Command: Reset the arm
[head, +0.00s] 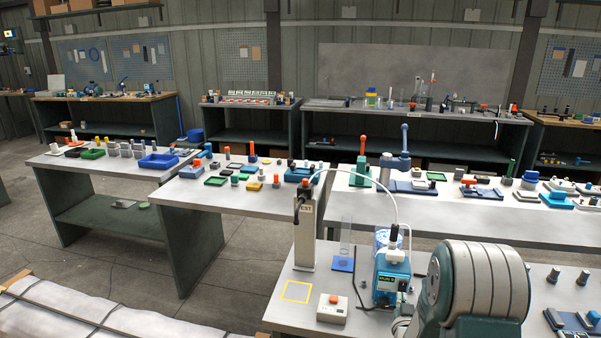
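A large rounded link of my arm (487,285), grey ribbed with dark teal sides, fills the lower right of the head view. It stands in front of the near bench and hides part of its top. The rest of my arm and my gripper are outside the picture, so what the gripper does or holds does not show.
The near bench (262,318) carries a grey post, a clear cylinder on a blue base, a blue dosing pump (392,277) with a white tube, and a small box with a red button (332,308). Benches with many parts stand behind. Floor (240,270) shows at left.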

